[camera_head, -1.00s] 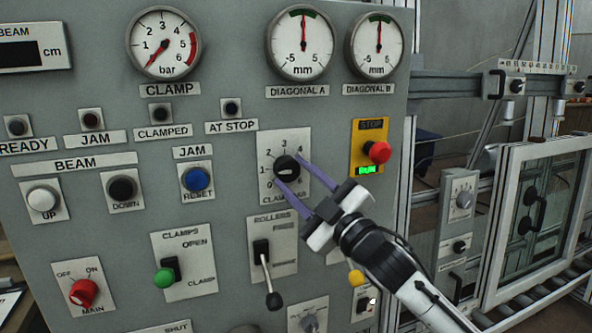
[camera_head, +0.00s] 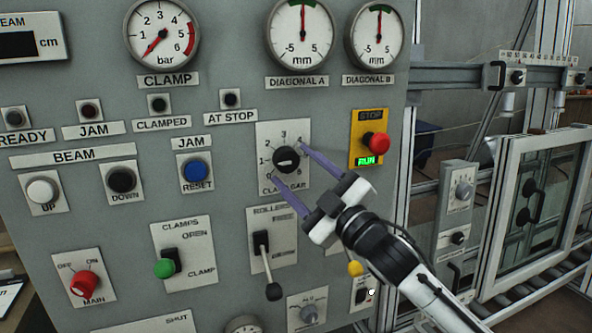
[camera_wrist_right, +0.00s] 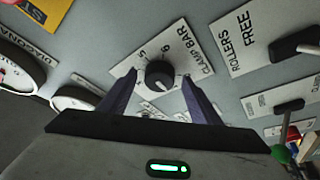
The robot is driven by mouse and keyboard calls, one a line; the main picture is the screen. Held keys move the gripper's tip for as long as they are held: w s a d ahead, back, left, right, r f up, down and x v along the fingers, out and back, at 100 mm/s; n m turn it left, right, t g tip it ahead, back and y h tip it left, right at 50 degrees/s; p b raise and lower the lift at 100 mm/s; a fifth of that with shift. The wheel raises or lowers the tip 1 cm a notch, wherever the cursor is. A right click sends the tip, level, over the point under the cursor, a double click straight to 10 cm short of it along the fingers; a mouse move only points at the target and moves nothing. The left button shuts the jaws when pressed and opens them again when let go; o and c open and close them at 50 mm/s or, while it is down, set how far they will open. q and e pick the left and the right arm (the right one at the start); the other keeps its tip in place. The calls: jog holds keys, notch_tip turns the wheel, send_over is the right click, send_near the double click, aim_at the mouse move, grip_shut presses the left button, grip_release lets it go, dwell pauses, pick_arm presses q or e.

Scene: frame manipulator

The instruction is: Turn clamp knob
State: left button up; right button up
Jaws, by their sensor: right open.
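The clamp knob (camera_head: 286,160) is a black round knob on a white plate marked CLAMP BAR, with a number scale around it. Its white pointer mark faces left, near 1. My right gripper (camera_head: 291,162) is open, with one purple finger above right of the knob and one below left. In the right wrist view the knob (camera_wrist_right: 159,74) shows between and just beyond the two fingertips (camera_wrist_right: 158,80), with gaps on both sides. The fingers look apart from the knob. My left gripper is not in view.
The red stop button (camera_head: 375,143) on a yellow plate is right of the knob. The rollers lever (camera_head: 264,262) hangs below it. The blue reset button (camera_head: 195,171) is to the left. A framed glass door (camera_head: 537,205) stands at the right.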

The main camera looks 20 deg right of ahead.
jog(key=b+v, duration=0.1)
jog(key=v, duration=0.8)
jog(key=shift+s+b, duration=0.35)
jog(key=shift+d+f, duration=0.1)
jog(key=s+a+f+m+g+h, duration=0.1)
jog(key=s+f+m+g+h, duration=0.15)
jog(key=f, duration=1.15)
jog(key=s+f+m+g+h, duration=0.1)
jog(key=s+f+m+g, duration=0.25)
jog(key=f, duration=1.05)
jog(key=s+a+f+m+g, duration=0.2)
jog(key=s+f, duration=0.8)
jog(key=s+a+f+m+g, duration=0.3)
jog(key=s+f, duration=0.7)
jog(key=f, duration=0.1)
jog(key=shift+a+g+h, duration=0.25)
jog(key=shift+g+h, duration=0.05)
jog(key=shift+h, duration=0.05)
